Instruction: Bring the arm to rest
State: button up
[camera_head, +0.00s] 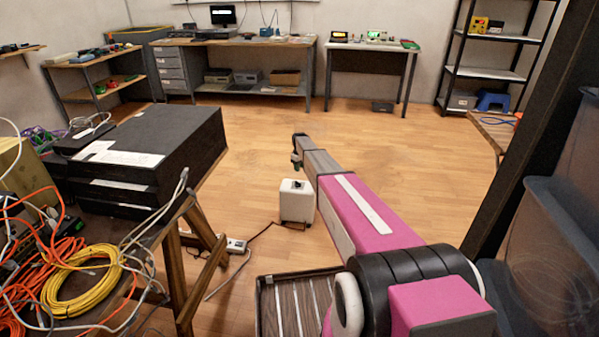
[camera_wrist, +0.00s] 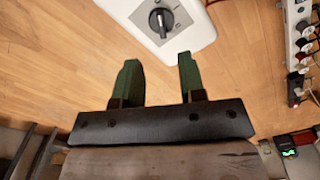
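My arm reaches forward over the wooden floor in the head view. My gripper (camera_wrist: 159,60) shows two green fingers set apart in the wrist view, with nothing between them. In the head view the white box (camera_head: 297,207) stands on the floor just left of my arm.
A table at left carries black equipment (camera_head: 150,155) and coiled yellow cable (camera_head: 80,290). A power strip (camera_head: 236,246) lies on the floor. A dark post (camera_head: 535,120) and blue-grey bins (camera_head: 555,225) stand close at right. Open floor (camera_head: 400,170) lies ahead, before the back desks.

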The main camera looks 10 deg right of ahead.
jog(key=s+r+m, duration=0.2)
jog(key=s+r, duration=0.3)
jog(key=s, duration=1.3)
jog(key=s+r+m, duration=0.3)
jog(key=s+r, duration=0.3)
jog(key=s, duration=1.3)
jog(key=s+a+r+m, duration=0.1)
jog(key=s+r+m, duration=0.2)
jog(key=s, duration=1.6)
notch_tip(320, 180, up, 3)
jog(key=shift+f, duration=0.2)
jog(key=shift+s, duration=0.1)
